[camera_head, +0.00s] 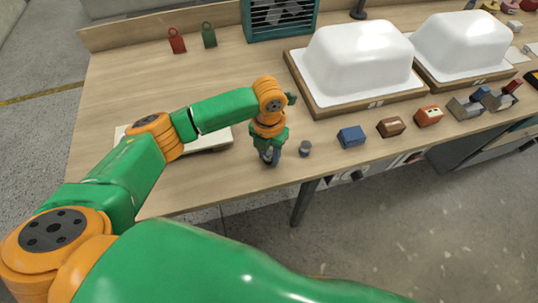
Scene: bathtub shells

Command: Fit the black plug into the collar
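My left gripper (270,156) points down at the table near its front edge, below the orange wrist. Its fingers are small and dark here, and I cannot tell whether they are open or shut or hold anything. A small dark grey cylinder (305,148) stands on the table just right of the gripper, apart from it. It may be the plug or the collar; I cannot tell which. No other piece is clearly the plug or the collar. My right gripper is not in view.
A pale flat board (216,141) lies partly hidden behind my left arm. A blue block (351,136), a brown block (391,126) and an orange block (428,116) line the front edge. White tub shells (360,62) on wooden bases stand behind.

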